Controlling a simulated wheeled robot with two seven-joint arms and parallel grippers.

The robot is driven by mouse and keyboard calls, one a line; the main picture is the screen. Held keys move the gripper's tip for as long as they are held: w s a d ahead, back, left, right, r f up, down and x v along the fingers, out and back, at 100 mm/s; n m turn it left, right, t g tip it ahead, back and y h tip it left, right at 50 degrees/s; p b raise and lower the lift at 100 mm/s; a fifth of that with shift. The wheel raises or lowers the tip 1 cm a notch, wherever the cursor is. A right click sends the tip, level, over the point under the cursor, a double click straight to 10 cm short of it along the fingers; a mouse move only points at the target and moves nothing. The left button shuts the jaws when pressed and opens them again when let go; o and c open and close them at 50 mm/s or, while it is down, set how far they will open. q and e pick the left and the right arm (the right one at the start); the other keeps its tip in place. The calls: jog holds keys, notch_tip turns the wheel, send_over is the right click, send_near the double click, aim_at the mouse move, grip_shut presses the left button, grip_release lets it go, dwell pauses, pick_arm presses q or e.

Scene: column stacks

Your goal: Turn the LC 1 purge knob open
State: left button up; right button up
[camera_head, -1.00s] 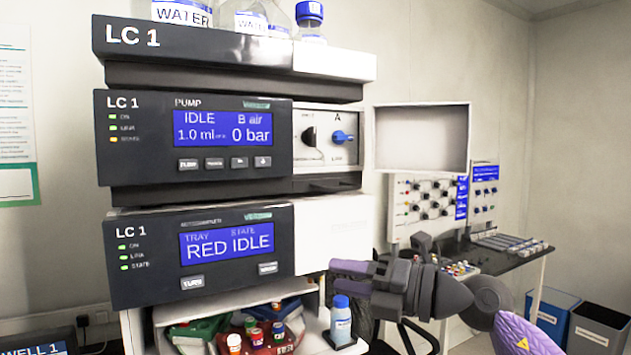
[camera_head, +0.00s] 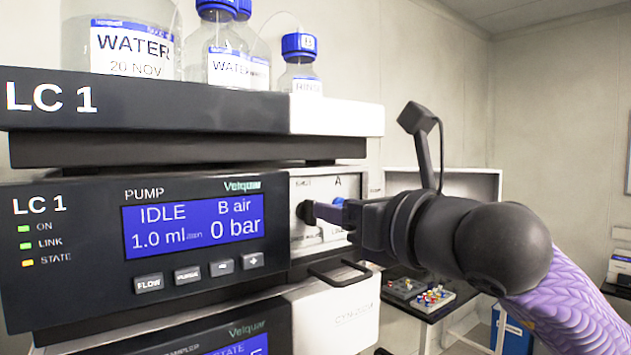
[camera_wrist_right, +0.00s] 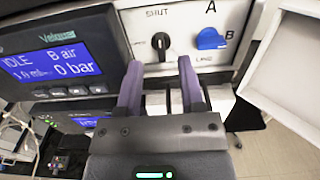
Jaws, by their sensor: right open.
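The LC 1 pump (camera_head: 75,278) fills the left and middle of the head view; its screen reads IDLE, B air, 0 bar. A black knob (camera_wrist_right: 160,41) sits below the word SHUT on its white panel, its grip roughly upright. It also shows in the head view (camera_head: 304,211), partly covered by a finger. A blue knob (camera_wrist_right: 210,39) is right of it, by the letters A and B; in the head view my gripper hides most of it. My right gripper (camera_wrist_right: 160,64) is open, its purple fingertips just short of the black knob, one to each side. My left gripper is out of view.
Glass bottles labelled WATER (camera_head: 130,45) stand on top of the stack. A dark handle (camera_head: 340,272) juts out below the knob panel. An open white door (camera_head: 450,185) stands right of the stack, behind my right arm.

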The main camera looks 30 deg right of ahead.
aim_at(309, 212)
jog(key=w+p, duration=0.1)
jog(key=w, duration=0.3)
jog(key=shift+w+a+p, duration=0.2)
jog(key=shift+w+p, duration=0.15)
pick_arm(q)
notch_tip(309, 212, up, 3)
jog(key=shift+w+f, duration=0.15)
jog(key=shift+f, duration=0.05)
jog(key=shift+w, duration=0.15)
pick_arm(e)
grip_shut()
